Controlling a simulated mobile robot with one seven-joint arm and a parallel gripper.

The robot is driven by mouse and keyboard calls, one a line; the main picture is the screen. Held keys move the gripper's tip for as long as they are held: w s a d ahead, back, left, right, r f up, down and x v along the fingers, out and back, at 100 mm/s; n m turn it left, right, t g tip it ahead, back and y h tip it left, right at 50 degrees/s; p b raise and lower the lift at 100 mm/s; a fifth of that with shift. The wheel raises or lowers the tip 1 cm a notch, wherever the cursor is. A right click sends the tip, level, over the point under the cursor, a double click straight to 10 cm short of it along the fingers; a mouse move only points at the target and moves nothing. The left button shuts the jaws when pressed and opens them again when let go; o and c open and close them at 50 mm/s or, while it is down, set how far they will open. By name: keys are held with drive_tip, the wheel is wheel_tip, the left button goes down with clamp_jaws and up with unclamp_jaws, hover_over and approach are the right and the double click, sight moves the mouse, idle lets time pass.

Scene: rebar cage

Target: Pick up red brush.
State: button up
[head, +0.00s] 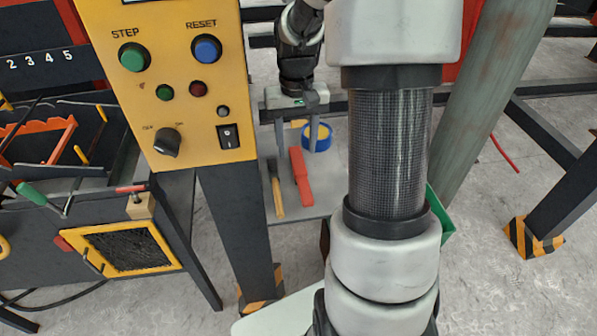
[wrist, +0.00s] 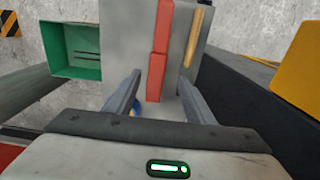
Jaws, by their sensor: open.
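The red brush (head: 301,180) is a long, narrow red piece lying flat on a small grey shelf (head: 318,203). In the wrist view the red brush (wrist: 162,40) runs from the top edge down between the two fingers. My gripper (head: 297,147) is open and empty, pointing down over the brush's far end. In the wrist view the fingers of my gripper (wrist: 163,83) stand on either side of the brush. I cannot tell the exact height of the fingertips above it.
A tool with a wooden handle (head: 277,194) lies left of the brush. A blue and yellow roll (head: 317,140) sits behind, close to the right finger. A yellow control panel (head: 180,85) stands to the left. A green bin (wrist: 75,52) is beside the shelf.

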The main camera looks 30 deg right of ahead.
sight(299, 167)
drive_tip(key=shift+s+d+f+b, duration=0.15)
drive_tip(key=shift+f+b, duration=0.1)
drive_tip(key=shift+f, duration=1.3)
drive_tip(key=shift+d+f+b, duration=0.15)
drive_tip(key=shift+f+b, duration=0.1)
drive_tip(key=shift+f, duration=1.3)
drive_tip(key=c, duration=1.2)
drive_tip(key=shift+r, duration=0.1)
wheel_tip(299, 167, up, 10)
drive_tip(key=p, duration=0.1)
drive_tip(key=shift+p, duration=0.3)
